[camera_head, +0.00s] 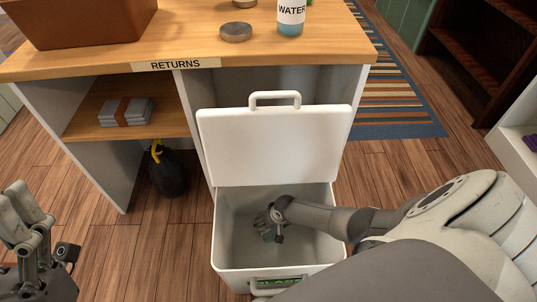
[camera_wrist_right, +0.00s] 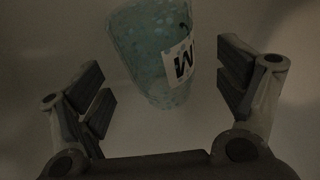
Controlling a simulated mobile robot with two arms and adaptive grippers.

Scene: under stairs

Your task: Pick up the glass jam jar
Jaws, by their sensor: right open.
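A bluish, see-through container (camera_wrist_right: 150,60) with a white label bearing a dark letter lies inside the white bin (camera_head: 230,262). I cannot tell for sure that it is the glass jam jar. My right gripper (camera_head: 270,222) reaches down into the bin. In the wrist view the right gripper (camera_wrist_right: 162,82) is open, with the container beyond and between its fingers, and a gap shows on both sides. In the head view the gripper and arm hide most of the container. My left gripper (camera_head: 20,215) is at the left edge, away from the bin; its jaw opening is unclear.
The bin's lid (camera_head: 270,145) stands open against the wooden counter (camera_head: 180,50). On the counter are a brown box (camera_head: 75,25), a round tin (camera_head: 235,32) and a WATER bottle (camera_head: 290,18). A black bag (camera_head: 168,172) stands below. Bin walls surround my right gripper.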

